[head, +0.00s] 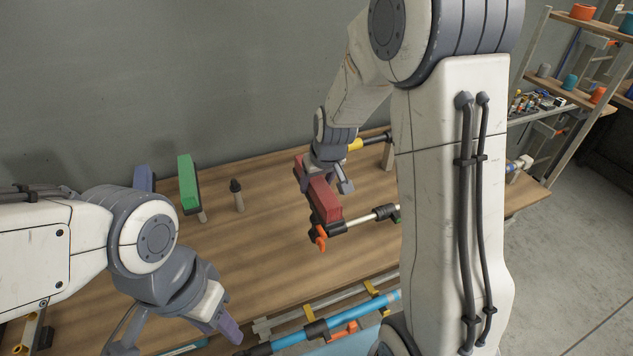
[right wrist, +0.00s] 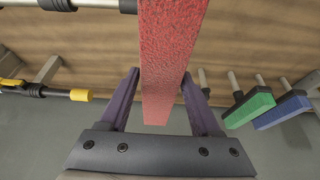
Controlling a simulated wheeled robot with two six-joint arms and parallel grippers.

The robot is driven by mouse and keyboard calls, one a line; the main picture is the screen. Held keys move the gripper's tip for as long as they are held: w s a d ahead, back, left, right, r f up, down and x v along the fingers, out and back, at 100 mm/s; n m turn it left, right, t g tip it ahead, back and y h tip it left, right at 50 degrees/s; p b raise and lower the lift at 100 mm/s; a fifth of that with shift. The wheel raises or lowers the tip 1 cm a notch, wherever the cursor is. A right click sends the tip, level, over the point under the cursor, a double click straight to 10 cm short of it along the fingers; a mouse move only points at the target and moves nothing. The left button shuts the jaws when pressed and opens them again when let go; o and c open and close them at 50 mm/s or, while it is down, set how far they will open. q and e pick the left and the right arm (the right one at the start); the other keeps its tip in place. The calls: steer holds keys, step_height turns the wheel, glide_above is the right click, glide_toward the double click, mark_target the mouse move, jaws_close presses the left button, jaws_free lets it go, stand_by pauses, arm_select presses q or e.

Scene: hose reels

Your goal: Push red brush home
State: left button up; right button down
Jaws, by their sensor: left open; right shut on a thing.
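The red brush (head: 325,200) is a long block angled above the wooden bench in the head view. It also shows in the right wrist view (right wrist: 168,60), running between the fingers. My right gripper (head: 328,184) is shut on it near its far end; its purple fingers (right wrist: 160,100) stand on both sides of the block. The brush's near end is close to a black rod end with an orange clip (head: 319,238); I cannot tell whether they touch. Any mount under the brush is hidden. My left gripper (head: 172,335) is open and empty at the bench's front left.
A green brush (head: 188,182) and a blue brush (head: 143,179) stand on stems to the left, beside a dark-tipped peg (head: 238,190). A yellow-tipped rod (head: 370,141) is behind the right gripper. Blue tubing (head: 345,318) lies along the front. A shelf (head: 590,25) stands right.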

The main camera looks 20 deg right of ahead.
steer(key=shift+f+b, duration=1.9)
steer(key=shift+f, duration=0.25)
jaws_free()
steer(key=b+v, duration=0.1)
steer(key=v, duration=0.9)
steer(key=shift+r, duration=0.3)
steer(key=s+a+f+n+g+y+b, duration=0.1)
steer(key=s+a+f+n+g, duration=0.15)
steer(key=s+a, duration=0.65)
steer(key=s+a+f+n, duration=0.1)
steer(key=s+a, duration=0.1)
steer(key=s, duration=0.3)
steer(key=s+a+f+n+g, duration=0.1)
steer(key=s+a+n, duration=0.1)
steer(key=s, duration=0.3)
steer(key=s+a+f+n+g, duration=0.1)
steer(key=s+a, duration=0.2)
steer(key=s, duration=0.3)
steer(key=shift+b, duration=0.35)
